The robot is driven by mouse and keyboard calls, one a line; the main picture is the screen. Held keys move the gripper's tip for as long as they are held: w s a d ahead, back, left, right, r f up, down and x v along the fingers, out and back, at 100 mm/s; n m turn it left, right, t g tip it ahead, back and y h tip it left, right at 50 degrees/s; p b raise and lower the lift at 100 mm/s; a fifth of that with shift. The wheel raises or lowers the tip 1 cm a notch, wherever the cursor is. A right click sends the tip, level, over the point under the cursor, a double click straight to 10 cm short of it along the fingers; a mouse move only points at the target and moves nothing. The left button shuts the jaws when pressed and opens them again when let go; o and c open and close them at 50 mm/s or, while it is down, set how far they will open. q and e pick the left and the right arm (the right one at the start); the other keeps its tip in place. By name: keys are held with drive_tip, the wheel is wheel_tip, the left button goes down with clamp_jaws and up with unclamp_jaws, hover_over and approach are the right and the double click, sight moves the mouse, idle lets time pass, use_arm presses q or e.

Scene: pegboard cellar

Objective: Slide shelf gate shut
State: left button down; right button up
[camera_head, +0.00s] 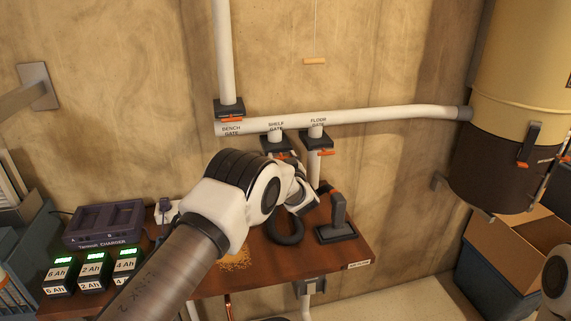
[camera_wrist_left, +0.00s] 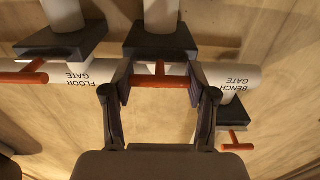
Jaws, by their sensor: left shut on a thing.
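The shelf gate (camera_head: 276,143) is a dark block on the white pipe under the label "SHELF GATE". It shows in the left wrist view (camera_wrist_left: 160,38) at top middle, with its orange-red T-shaped handle (camera_wrist_left: 160,84) sticking out towards the camera. My left gripper (camera_wrist_left: 159,77) has one finger at each end of the handle's crossbar and is shut on it. In the head view my left arm and wrist partly hide the gripper (camera_head: 292,170) and the handle. My right gripper is out of view.
The floor gate (camera_head: 316,131) sits close to the right and the bench gate (camera_head: 229,108) to the left, each with an orange handle. Below, the wooden bench (camera_head: 350,247) holds a charger (camera_head: 104,226), batteries, a dark hose and a black tool. A large collector drum (camera_head: 515,100) stands right.

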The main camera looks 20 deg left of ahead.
use_arm(q)
drive_tip(key=c, duration=0.7)
unclamp_jaws()
drive_tip(key=shift+r, duration=0.15)
drive_tip(key=o, duration=0.4)
drive_tip(key=shift+w, duration=0.15)
drive_tip(key=shift+w+a+f, duration=0.15)
drive_tip(key=shift+a+f, duration=0.1)
drive_tip(key=shift+s+d+r, duration=0.1)
drive_tip(key=shift+s+d, duration=0.1)
drive_tip(key=v, duration=1.1)
drive_tip(key=shift+s+d, duration=0.1)
drive_tip(key=shift+s, duration=0.1)
